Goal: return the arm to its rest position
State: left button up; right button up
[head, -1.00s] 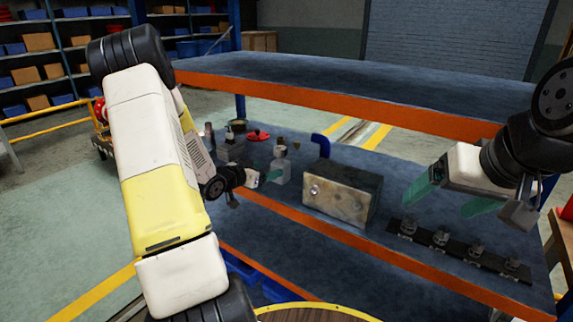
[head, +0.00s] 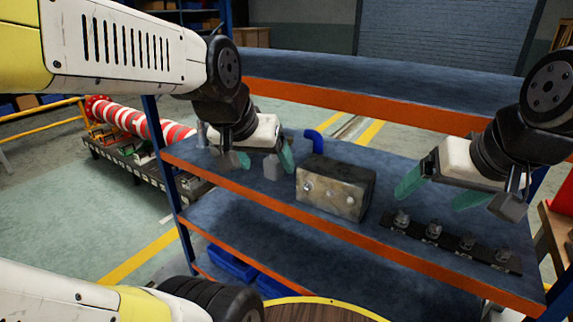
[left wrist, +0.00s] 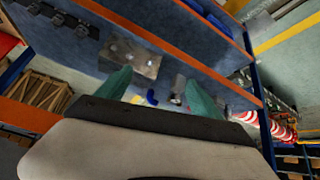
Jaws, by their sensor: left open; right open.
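My right gripper (head: 438,190) is open and empty, above the shelf at the right. The worn metal block (head: 335,187) rests on the middle shelf between the grippers and shows in the left wrist view (left wrist: 132,54).
A black strip (head: 450,244) with several metal fittings lies on the shelf below my right gripper. A blue elbow pipe (head: 315,141) stands behind the block. The orange-edged upper shelf (head: 370,112) is close behind both grippers. A red-and-white striped cylinder (head: 140,122) is at the left.

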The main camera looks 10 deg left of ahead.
pick_arm(q)
jog(key=shift+g+h, duration=0.3)
jog(key=shift+h, duration=0.1)
jog(key=s, duration=0.1)
jog(key=s+d, duration=0.1)
jog(key=s, duration=0.1)
jog(key=s+d, duration=0.1)
jog(key=shift+s+d, duration=0.1)
jog(key=shift+s, duration=0.05)
dwell(0.6)
